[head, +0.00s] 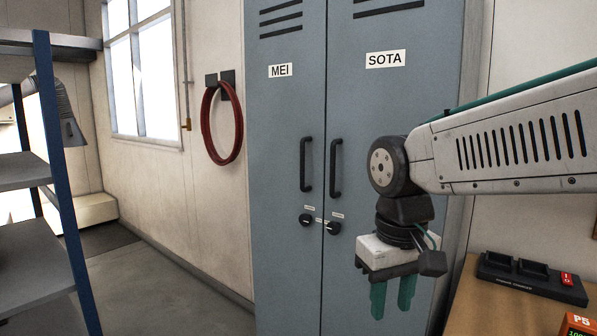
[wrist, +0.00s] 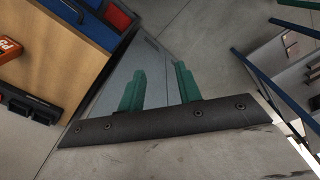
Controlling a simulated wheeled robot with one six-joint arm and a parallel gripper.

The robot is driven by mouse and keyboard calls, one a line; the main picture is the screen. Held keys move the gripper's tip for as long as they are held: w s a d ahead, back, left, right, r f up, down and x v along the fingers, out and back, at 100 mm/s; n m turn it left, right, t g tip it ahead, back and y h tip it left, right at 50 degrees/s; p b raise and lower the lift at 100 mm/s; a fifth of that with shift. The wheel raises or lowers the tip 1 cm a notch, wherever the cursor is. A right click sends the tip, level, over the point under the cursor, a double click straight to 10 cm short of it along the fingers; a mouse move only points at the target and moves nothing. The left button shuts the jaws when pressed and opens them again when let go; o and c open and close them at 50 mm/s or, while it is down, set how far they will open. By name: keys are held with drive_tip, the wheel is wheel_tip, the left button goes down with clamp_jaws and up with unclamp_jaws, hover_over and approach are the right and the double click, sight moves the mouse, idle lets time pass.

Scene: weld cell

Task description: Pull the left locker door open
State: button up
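The blue-grey locker stands in the middle of the head view with two doors. The left locker door (head: 285,130), labelled MEI, looks shut. Its black vertical handle (head: 306,165) is near the seam, with a round black knob below it. The right door (head: 392,110), labelled SOTA, also looks shut and has its own black handle (head: 336,168). My gripper (head: 392,300) hangs in front of the right door, right of and lower than both handles, fingers pointing down. Its two green fingers are apart and empty; the wrist view shows this gap too (wrist: 160,88).
A wooden bench (head: 470,306) with a black charger-like tray (head: 530,278) stands at the right. A shelf rack with a blue post (head: 66,180) stands at the left. A red hose coil (head: 222,125) hangs on the wall. The floor (head: 165,285) between rack and locker is clear.

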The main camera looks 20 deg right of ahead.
sight(302, 160)
drive_tip(key=w+a+r+m+t, duration=0.1)
drive_tip(key=w+r, duration=0.4)
drive_tip(key=w, duration=0.7)
drive_tip(key=w+a+r+m+t, duration=0.1)
drive_tip(key=w+r, duration=0.5)
drive_tip(key=w, duration=0.5)
drive_tip(key=w+a+r+m+t+h, duration=0.1)
drive_tip(key=w+r, duration=0.5)
drive_tip(key=w, duration=0.6)
drive_tip(key=shift+w+a, duration=0.25)
drive_tip(key=shift+w, duration=0.1)
wheel_tip(302, 160, up, 5)
drive_tip(key=m+t, duration=0.1)
drive_tip(key=x, duration=0.8)
drive_tip(key=shift+w+d+f, duration=0.2)
drive_tip(key=shift+d+f, duration=0.05)
drive_tip(key=shift+d, duration=0.05)
clamp_jaws()
